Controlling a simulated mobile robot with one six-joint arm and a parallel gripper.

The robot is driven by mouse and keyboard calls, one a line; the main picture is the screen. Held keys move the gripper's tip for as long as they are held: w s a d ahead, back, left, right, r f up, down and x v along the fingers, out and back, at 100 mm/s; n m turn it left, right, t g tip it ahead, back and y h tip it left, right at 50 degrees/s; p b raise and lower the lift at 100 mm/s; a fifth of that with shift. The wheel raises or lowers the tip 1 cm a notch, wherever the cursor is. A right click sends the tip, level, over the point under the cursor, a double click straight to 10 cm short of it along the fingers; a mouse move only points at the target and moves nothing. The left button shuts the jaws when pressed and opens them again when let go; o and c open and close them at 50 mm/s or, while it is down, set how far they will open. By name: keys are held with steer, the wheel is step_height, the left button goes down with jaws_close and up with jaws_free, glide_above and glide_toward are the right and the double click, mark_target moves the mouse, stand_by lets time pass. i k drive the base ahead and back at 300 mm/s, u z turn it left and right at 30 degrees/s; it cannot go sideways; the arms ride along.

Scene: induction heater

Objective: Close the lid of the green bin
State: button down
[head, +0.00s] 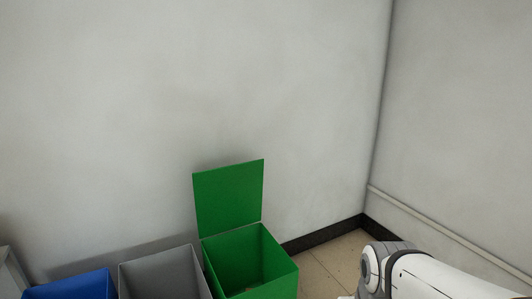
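The green bin (282,285) stands near the bottom centre of the head view, by the back wall. Its square lid (229,197) stands up almost vertically at the bin's back edge, so the bin is open at the top. I can see the green inside of the bin; its lower front is cut off by the bottom of the picture. Part of my white and grey arm shows at the lower right, to the right of the bin. My gripper is not in the picture.
A grey bin (160,274) stands left of the green bin, and a blue bin (75,287) stands further left. A wall corner is at the right, with a pale rail (450,234) along the right wall. Bare tiled floor (335,262) shows right of the green bin.

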mark_target(227, 198)
steer(key=u, duration=0.15)
steer(key=i, duration=1.65)
steer(key=u, duration=0.85)
steer(key=k, duration=0.8)
steer(key=u, duration=0.1)
steer(key=i, duration=0.85)
steer(key=z, duration=0.05)
